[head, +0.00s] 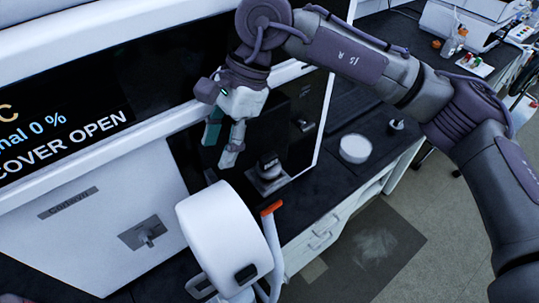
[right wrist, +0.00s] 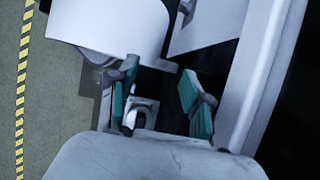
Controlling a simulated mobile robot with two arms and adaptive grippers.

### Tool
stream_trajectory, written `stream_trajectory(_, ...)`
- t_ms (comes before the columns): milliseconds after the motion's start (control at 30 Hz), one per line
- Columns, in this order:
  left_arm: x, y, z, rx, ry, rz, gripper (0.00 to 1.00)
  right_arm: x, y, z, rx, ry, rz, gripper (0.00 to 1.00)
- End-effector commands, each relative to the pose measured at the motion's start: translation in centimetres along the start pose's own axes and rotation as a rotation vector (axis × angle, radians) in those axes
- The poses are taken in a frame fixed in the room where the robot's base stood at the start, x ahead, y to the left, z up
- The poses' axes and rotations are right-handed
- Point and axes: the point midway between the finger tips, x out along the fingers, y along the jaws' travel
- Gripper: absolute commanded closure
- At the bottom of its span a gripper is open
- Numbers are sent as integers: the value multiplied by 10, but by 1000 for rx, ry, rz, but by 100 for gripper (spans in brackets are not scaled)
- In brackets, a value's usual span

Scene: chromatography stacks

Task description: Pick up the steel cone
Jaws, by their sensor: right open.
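I cannot make out a clear steel cone. In the head view, a small dark, rounded piece on a metallic square base (head: 268,170) stands at the dark opening of the white machine. Whether it is the cone, I cannot tell. My right gripper (head: 222,146) is open, left of and above this piece, with its fingers pointing down. In the right wrist view, the two teal finger pads (right wrist: 160,103) are apart, and a shiny metallic piece (right wrist: 141,112) shows between them in the picture, beside the left pad. Contact is not visible. My left gripper is not in view.
A large white drum-shaped body (head: 225,235) with an orange-tipped bar (head: 271,208) stands close below the right gripper. The white machine's display (head: 70,120) reads "COVER OPEN". A white round container (head: 355,148) and a small dark item (head: 396,126) stand on the dark bench to the right.

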Motion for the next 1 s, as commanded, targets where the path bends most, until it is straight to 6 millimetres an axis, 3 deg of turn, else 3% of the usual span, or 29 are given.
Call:
stream_trajectory(33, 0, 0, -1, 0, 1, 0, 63, -18, -2, -24, -13, 149, 2, 50)
stream_trajectory(100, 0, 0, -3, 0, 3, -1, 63, -37, -1, -48, -19, 297, 15, 50)
stream_trajectory(267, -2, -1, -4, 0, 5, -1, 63, -57, 2, -73, -12, 446, 38, 50)
stream_trajectory(367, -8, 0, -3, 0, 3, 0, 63, -48, 3, -79, -11, 456, 43, 50)
stream_trajectory(700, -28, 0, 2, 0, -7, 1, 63, 7, 5, -105, -11, 450, 42, 50)
stream_trajectory(867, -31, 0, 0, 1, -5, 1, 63, 17, 5, -109, -12, 449, 39, 50)
stream_trajectory(1000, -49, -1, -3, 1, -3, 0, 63, 28, 6, -116, -11, 448, 43, 50)
